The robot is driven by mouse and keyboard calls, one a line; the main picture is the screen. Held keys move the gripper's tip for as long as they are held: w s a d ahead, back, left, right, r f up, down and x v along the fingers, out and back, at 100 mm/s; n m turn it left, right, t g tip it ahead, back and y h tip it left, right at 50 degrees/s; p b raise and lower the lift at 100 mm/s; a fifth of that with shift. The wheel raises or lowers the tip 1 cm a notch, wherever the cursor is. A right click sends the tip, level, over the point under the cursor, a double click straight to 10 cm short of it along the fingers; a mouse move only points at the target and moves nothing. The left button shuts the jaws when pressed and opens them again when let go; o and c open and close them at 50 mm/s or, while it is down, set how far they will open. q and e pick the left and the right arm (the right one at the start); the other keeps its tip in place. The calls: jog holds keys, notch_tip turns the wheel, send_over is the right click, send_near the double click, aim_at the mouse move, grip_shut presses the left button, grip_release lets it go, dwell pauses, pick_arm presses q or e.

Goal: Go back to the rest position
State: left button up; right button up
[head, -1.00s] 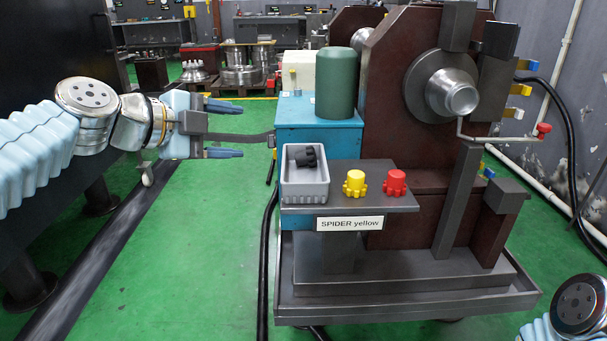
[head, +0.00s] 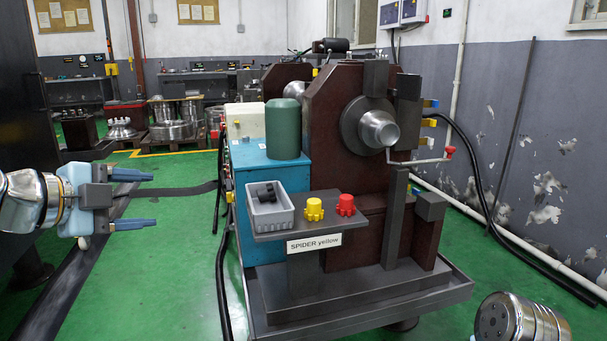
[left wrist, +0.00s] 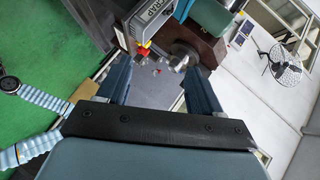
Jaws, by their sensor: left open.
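My left gripper (head: 150,201) is at the left of the head view, pointing right, with its two blue fingers apart and nothing between them. In the left wrist view the left gripper's fingers (left wrist: 158,92) are also spread and empty. It is apart from the fixture and its shelf, which stand to its right. At the lower right of the head view a rounded metal part of my right arm shows; the right gripper itself is out of view.
The fixture (head: 335,130) stands on a grey tray base. Its shelf (head: 270,237) bears a grey bin (head: 272,219) with a black part inside, a yellow spider (head: 314,210) and a red spider (head: 346,205). The label reads "SPIDER yellow". Green floor (head: 170,270) is clear between gripper and fixture.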

pick_arm(q)
jog(key=w+d+f+n+g+y+p, duration=0.1)
jog(key=w+f+n, duration=0.25)
jog(key=f, duration=0.45)
jog(key=w+d+f+n+g+y+p, duration=0.1)
jog(key=w+f+n+g+p, duration=0.2)
jog(key=f, duration=0.5)
notch_tip(320, 180, down, 17)
jog(key=d+n+g+y+p, duration=0.1)
jog(key=d+n+g+p, duration=0.15)
jog(key=n, duration=0.35)
jog(key=s+d+f+n+g+p, duration=0.2)
jog(key=s+d+f+n, duration=0.2)
jog(key=s+f, duration=0.6)
jog(key=s+d+f+n+g+p, duration=0.1)
jog(key=s+d+f+n, duration=0.4)
jog(key=s+f, duration=0.6)
jog(key=shift+s+d+f+g+p, duration=0.15)
jog(key=shift+s+d+g+p, duration=0.25)
jog(key=shift+s+g, duration=0.3)
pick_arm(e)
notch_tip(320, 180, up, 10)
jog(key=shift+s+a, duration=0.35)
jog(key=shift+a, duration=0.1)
